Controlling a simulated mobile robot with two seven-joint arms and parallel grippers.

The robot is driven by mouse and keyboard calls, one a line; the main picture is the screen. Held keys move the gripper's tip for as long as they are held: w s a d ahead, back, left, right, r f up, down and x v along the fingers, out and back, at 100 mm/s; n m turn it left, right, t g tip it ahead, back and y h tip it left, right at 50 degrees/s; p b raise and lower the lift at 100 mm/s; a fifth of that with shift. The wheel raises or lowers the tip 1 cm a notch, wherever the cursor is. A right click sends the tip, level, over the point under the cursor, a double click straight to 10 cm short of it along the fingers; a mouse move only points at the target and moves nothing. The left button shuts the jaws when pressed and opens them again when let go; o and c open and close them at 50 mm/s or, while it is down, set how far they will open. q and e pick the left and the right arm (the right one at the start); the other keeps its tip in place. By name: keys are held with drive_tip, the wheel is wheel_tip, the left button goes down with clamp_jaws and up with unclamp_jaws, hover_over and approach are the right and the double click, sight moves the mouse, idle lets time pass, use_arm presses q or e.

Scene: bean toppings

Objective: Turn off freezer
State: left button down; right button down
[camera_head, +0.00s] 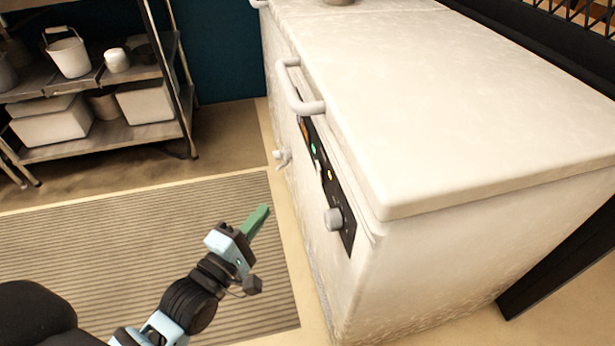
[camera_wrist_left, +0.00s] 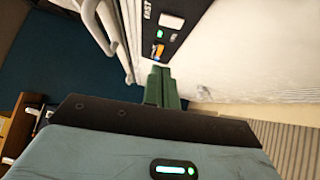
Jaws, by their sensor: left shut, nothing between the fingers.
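The white chest freezer (camera_head: 450,120) stands at the right in the head view, its lid closed. Its black control panel (camera_head: 347,205) is on the front side, with a grey knob (camera_head: 334,219), a green light and other small lights. In the left wrist view the panel (camera_wrist_left: 176,22) shows a white switch (camera_wrist_left: 171,21), a lit green light and an orange part. My left gripper (camera_head: 263,212) has green fingers, shut and empty, in front of the freezer and apart from the panel in the head view. In the wrist view its fingertips (camera_wrist_left: 160,72) show just below the panel. My right gripper is not in view.
A lid handle (camera_head: 297,92) juts from the freezer's front, and a small knob-like fitting (camera_head: 283,157) sits lower down. A metal shelf (camera_head: 100,140) with white tubs and a bucket stands at the left. A striped mat (camera_head: 110,235) covers the open floor.

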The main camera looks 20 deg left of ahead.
sight(320, 172)
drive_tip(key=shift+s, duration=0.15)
